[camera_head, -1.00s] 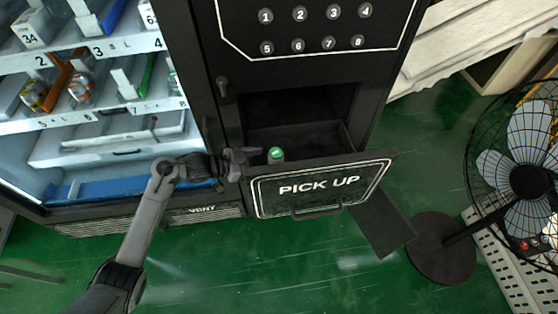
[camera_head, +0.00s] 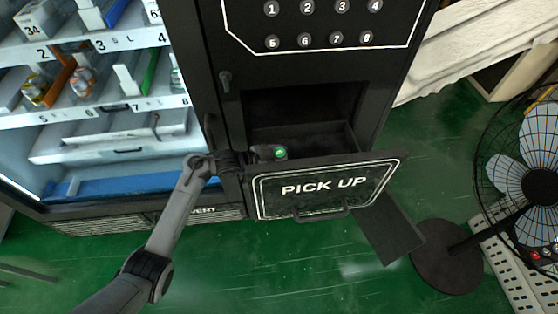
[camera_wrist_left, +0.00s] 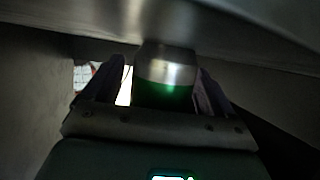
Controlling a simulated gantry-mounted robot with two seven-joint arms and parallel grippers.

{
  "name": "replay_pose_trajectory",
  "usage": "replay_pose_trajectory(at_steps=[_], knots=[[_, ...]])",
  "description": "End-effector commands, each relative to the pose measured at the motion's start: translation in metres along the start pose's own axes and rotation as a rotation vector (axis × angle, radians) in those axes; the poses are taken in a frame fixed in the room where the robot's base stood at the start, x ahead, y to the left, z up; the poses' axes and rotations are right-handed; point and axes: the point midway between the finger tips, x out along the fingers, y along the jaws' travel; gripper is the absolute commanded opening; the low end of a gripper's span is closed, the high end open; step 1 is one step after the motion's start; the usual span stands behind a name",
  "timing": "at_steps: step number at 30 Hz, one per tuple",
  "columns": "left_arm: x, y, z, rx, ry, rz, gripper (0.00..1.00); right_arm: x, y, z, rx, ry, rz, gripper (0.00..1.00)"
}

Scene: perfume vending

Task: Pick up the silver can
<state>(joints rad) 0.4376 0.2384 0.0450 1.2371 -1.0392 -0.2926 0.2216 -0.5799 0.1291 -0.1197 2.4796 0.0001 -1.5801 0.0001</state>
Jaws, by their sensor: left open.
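The silver can with a green band (camera_wrist_left: 165,68) stands between the two purple-grey fingers of my left gripper (camera_wrist_left: 160,72) in the left wrist view. The fingers are open, one on each side of it; I cannot tell whether either touches it. In the head view the can's green and silver top (camera_head: 280,152) shows inside the open pick-up drawer (camera_head: 325,186), near its left end. My left gripper (camera_head: 262,153) reaches in from the left, its fingers dark and partly hidden beside the can. My right gripper is out of view.
The drawer front rises close in front of the can, and the dark vending machine (camera_head: 228,120) stands behind it. Shelves of bottles (camera_head: 85,85) are at the left. A fan (camera_head: 535,185) stands at the right on the green floor (camera_head: 290,275).

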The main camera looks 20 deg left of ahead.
Motion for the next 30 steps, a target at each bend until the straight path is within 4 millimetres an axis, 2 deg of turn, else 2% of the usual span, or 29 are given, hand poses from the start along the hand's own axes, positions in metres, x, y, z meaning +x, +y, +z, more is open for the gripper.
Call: replay_pose_trajectory(at_steps=[2,3,12,15,23,30], knots=[[0.000,0.000,0.000,0.000,0.000,0.000,0.86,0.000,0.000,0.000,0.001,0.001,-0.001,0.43],[0.000,0.000,0.000,0.000,0.000,0.000,0.82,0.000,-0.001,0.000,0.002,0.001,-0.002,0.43],[-0.001,0.000,0.000,0.000,0.000,0.000,0.36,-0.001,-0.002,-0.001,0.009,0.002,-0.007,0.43],[-0.001,0.000,-0.001,0.001,0.001,-0.001,0.24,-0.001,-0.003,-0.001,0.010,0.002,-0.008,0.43],[-0.002,-0.001,-0.004,0.001,0.001,-0.001,0.24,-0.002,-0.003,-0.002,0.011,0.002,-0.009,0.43],[-0.014,-0.002,-0.033,0.005,0.003,-0.003,0.24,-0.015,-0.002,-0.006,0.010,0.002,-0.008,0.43]])
